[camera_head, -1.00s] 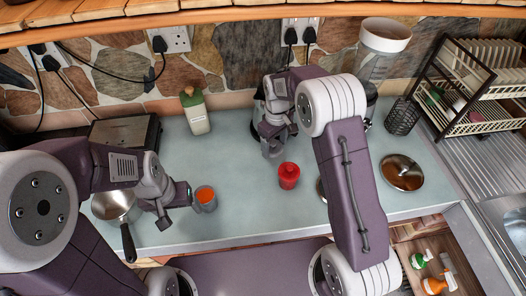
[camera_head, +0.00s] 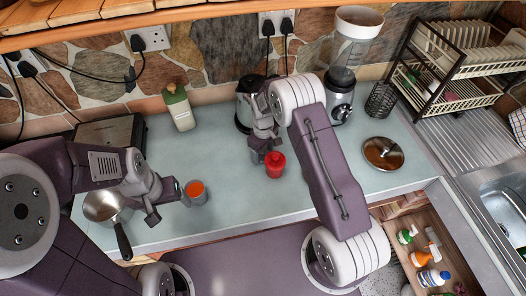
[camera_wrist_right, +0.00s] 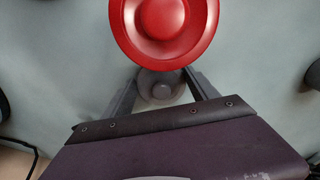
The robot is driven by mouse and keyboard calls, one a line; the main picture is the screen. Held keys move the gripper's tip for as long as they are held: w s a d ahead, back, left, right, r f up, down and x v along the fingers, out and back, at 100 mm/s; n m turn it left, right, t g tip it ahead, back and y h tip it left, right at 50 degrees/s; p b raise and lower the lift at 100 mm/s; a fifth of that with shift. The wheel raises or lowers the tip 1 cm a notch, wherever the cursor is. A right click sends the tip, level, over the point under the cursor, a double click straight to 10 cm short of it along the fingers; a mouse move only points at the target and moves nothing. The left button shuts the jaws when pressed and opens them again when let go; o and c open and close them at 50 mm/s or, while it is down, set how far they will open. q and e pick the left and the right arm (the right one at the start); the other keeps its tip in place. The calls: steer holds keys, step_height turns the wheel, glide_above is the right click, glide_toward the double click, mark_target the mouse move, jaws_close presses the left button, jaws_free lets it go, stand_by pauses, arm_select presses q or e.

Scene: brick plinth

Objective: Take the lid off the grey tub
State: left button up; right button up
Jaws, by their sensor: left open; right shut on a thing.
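In the right wrist view, my right gripper (camera_wrist_right: 162,76) has its fingers on both sides of a small round grey lid with a knob (camera_wrist_right: 160,86). What is under this lid is hidden. In the head view the right gripper (camera_head: 258,156) is just left of a red lidded tub (camera_head: 275,167), which looms large in the wrist view (camera_wrist_right: 165,45) and hides the fingertips. A grey round container (camera_head: 197,198) with an orange top stands on the counter to the left. My left gripper (camera_head: 168,204) is open just left of it, and contact is unclear.
A saucepan (camera_head: 103,207) stands near my left arm. A green-topped jar (camera_head: 179,108), a kettle (camera_head: 246,100) and a blender (camera_head: 345,80) stand at the back. A pan lid (camera_head: 383,153) lies at right, near a dish rack (camera_head: 450,95).

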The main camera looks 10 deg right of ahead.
steer(key=shift+f, duration=0.2)
steer(key=o, duration=1.6)
steer(key=shift+r, duration=0.15)
steer(key=shift+c, duration=0.2)
